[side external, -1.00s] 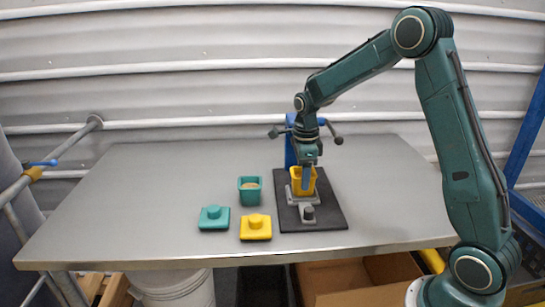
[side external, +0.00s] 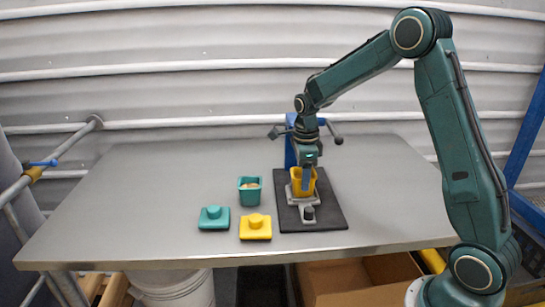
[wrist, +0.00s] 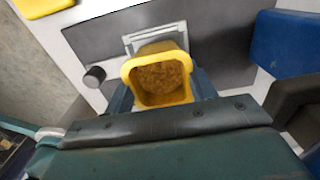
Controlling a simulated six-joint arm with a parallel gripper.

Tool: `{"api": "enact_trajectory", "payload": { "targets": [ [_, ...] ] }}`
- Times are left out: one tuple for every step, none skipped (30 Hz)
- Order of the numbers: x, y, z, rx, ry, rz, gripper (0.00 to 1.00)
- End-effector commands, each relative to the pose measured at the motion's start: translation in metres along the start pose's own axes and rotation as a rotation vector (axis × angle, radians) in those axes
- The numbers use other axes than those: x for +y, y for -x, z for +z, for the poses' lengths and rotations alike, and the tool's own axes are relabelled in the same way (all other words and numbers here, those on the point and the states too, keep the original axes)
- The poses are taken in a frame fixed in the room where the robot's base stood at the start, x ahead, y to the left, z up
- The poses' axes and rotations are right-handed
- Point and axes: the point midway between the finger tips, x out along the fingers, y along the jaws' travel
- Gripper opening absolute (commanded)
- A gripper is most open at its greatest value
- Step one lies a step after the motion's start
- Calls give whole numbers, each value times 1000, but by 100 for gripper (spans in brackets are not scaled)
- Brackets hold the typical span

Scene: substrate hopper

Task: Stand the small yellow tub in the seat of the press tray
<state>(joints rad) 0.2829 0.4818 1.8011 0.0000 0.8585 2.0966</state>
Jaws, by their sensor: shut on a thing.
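The small yellow tub (side external: 303,184) is upright at the grey press tray (side external: 289,198) in the side view. In the wrist view the yellow tub (wrist: 160,78) is open at the top and holds a brown, grainy fill. My gripper (side external: 306,180) is shut on the tub from above, with a finger on either side of it. The tray's frame (wrist: 150,36) shows beyond the tub in the wrist view. The tub's base is hidden, so I cannot tell whether it rests fully in the seat.
The tray lies on a dark base plate (side external: 325,218) with a blue press column (side external: 290,150) behind. A teal tub (side external: 249,191) with fill, a teal lid (side external: 214,218) and a yellow lid (side external: 256,227) stand to the left. The table's left half (side external: 130,205) is clear.

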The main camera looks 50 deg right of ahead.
Motion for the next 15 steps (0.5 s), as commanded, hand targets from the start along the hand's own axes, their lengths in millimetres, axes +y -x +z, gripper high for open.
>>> {"api": "enact_trajectory", "payload": {
  "targets": [
    [0,-1,0,0,0,0,39],
    [0,-1,0,0,0,0,39],
    [0,-1,0,0,0,0,39],
    [0,-2,0,0,0,0,39],
    [0,-2,0,0,0,0,39],
    [0,-2,0,0,0,0,39],
    [0,-3,0,0,0,0,39],
    [0,-3,0,0,0,0,39],
    [0,-4,0,0,0,0,39],
    [0,-4,0,0,0,0,39],
    [0,-4,0,0,0,0,39],
    [0,-4,0,0,0,-1,39],
    [0,-4,0,0,0,-1,39],
    [0,-4,0,0,0,0,58],
    [0,-4,0,0,0,0,65]
  ]
}}
